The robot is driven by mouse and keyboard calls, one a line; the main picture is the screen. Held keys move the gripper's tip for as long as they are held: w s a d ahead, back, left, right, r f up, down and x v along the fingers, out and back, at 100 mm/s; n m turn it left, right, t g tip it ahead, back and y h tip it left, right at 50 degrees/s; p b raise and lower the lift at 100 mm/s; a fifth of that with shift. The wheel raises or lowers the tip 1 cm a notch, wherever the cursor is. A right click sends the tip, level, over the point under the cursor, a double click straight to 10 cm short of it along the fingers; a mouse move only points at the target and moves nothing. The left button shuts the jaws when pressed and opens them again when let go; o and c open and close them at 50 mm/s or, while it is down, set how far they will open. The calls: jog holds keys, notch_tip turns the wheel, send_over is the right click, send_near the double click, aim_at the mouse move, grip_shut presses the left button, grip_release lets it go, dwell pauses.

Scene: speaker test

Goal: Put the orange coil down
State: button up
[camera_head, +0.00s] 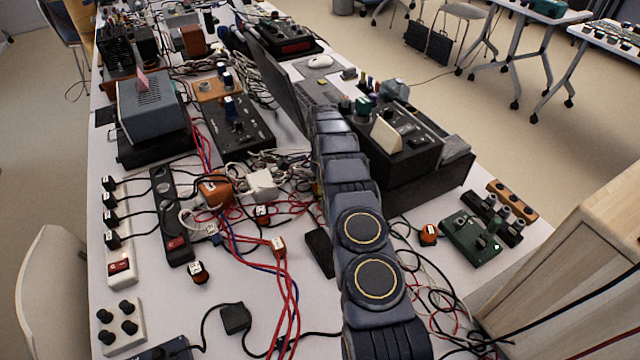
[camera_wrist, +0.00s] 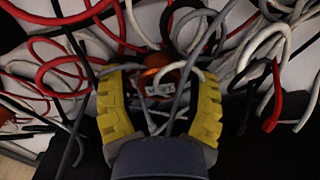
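In the wrist view, an orange coil (camera_wrist: 160,76) with a white label sits between the two yellow fingers of my gripper (camera_wrist: 160,80). The fingers stand apart, with a visible gap on each side of the coil. Grey and white cables cross in front of it and partly hide it. I cannot tell whether it rests on the table or on cables. In the head view my arm hides most of the gripper and this coil. Similar small orange pieces with labels show there, one right of my arm (camera_head: 428,233) and one left of it (camera_head: 278,245).
Red, black and white cables lie tangled around the gripper. A black device box (camera_head: 405,150) stands right of my arm. A black power strip (camera_head: 170,215) and a white one (camera_head: 120,235) lie left. The white table (camera_head: 225,285) has small bare patches at front left.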

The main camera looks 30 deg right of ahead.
jog(key=shift+r, duration=0.1)
notch_tip(320, 180, up, 12)
jog(key=s+a+r+n, duration=0.6)
jog(key=a+r, duration=0.3)
jog(key=r, duration=0.2)
jog(key=s+a+r+n, duration=0.3)
jog(key=s+a+n, duration=0.1)
jog(key=s, duration=0.4)
jog(key=s+a+r+n+g, duration=0.1)
jog(key=s+a+r+n, duration=0.15)
jog(key=s, duration=0.55)
jog(key=s+a+r+n, duration=0.2)
jog(key=s+a+n, duration=0.25)
jog(key=s, duration=0.35)
jog(key=s+f+n, duration=0.1)
jog(key=s+n, duration=0.3)
jog(key=s, duration=0.8)
jog(key=shift+s+a+f+n+g, duration=0.15)
jog(key=shift+f+n+g, duration=0.15)
jog(key=shift+o, duration=0.6)
